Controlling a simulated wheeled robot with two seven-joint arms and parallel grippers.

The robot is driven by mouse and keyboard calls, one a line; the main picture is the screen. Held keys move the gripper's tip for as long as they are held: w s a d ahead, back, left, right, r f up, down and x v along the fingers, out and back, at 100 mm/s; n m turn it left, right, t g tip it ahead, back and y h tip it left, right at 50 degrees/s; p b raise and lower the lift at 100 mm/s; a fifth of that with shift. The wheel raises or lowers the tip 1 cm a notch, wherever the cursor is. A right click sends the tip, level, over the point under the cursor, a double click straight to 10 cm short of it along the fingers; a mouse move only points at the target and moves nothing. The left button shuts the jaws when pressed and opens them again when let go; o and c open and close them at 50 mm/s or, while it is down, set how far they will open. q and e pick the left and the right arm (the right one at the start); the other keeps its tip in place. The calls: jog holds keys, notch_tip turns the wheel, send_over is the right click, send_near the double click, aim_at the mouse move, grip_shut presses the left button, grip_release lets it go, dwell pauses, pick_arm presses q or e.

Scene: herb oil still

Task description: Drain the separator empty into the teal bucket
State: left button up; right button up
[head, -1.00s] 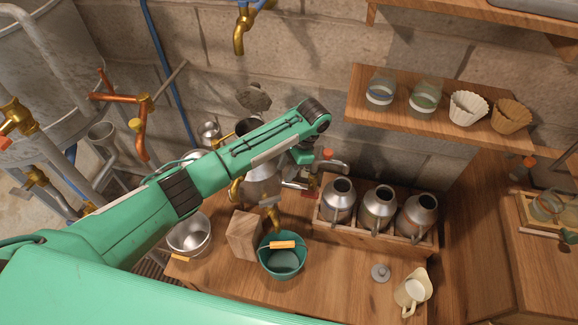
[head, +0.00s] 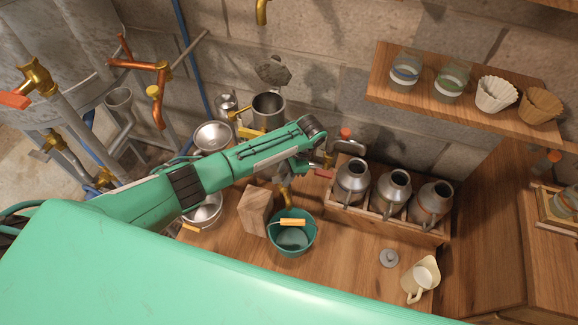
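The separator (head: 268,105) is a metal vessel with an open top, partly hidden behind my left arm. Its brass spout (head: 285,197) points down over the teal bucket (head: 305,246), which stands on the wooden bench with its orange-grip handle lying across it. I cannot tell how full the separator or the bucket is. My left gripper (head: 316,164) is at the separator's right side, close to a red lever (head: 323,173). Its fingers are small and partly hidden, so whether they touch the lever or are open is unclear. My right gripper is not in view.
A wooden block (head: 254,210) stands left of the bucket, with a metal pail (head: 204,212) beyond it. A wooden crate (head: 385,224) holds several metal cans. A small lid (head: 389,258) and a cream jug (head: 421,278) are at front right. A shelf (head: 465,110) hangs above.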

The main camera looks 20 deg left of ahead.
pick_arm(q)
jog(key=shift+f, duration=0.1)
grip_shut()
dwell(0.6)
